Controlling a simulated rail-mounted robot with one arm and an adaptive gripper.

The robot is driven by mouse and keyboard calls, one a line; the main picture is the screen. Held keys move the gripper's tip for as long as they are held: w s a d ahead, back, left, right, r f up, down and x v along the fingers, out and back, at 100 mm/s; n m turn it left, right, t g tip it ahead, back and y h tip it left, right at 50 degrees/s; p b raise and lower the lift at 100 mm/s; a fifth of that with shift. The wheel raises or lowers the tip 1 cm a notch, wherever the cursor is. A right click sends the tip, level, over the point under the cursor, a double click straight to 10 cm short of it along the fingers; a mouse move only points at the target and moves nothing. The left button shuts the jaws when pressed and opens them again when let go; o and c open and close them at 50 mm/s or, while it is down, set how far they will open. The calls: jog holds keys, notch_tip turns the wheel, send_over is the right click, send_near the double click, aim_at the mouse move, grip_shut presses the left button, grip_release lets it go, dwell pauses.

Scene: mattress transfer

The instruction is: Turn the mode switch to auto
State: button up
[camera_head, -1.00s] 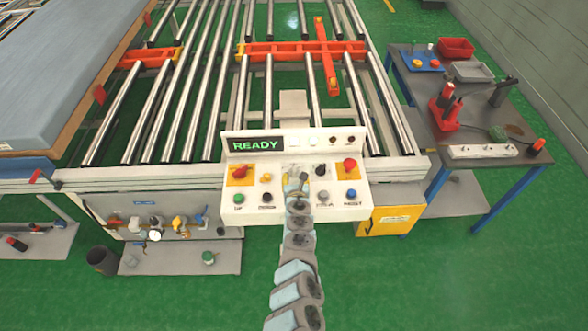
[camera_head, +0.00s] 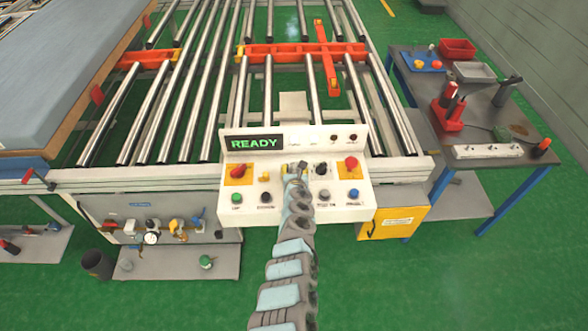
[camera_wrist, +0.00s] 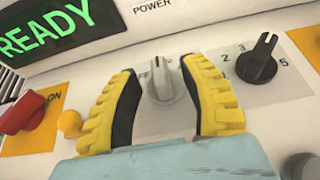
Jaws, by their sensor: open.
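The control panel (camera_head: 336,207) is white and carries a green READY display (camera_head: 255,143). In the wrist view, a grey rotary knob (camera_wrist: 160,82) sits between the yellow-and-black fingers of my gripper (camera_wrist: 160,70). The fingers are open, one on each side of the knob, with a visible gap to it. The label above the knob is mostly hidden. A black selector knob (camera_wrist: 257,60) with numbers around it is to the right of the fingers. In the head view, my gripper (camera_head: 294,172) is at the middle of the panel and covers the grey knob.
Another red button (camera_head: 351,162) is at the panel's right. Green (camera_head: 237,197) and blue (camera_head: 353,194) buttons line its lower part. A roller conveyor (camera_head: 205,100) stands behind.

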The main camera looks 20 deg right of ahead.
jog(key=shift+w+d+f+b, duration=0.1)
jog(key=shift+w+d+b, duration=0.1)
jog(key=shift+w+b, duration=0.45)
jog(key=shift+w, duration=0.15)
grip_shut()
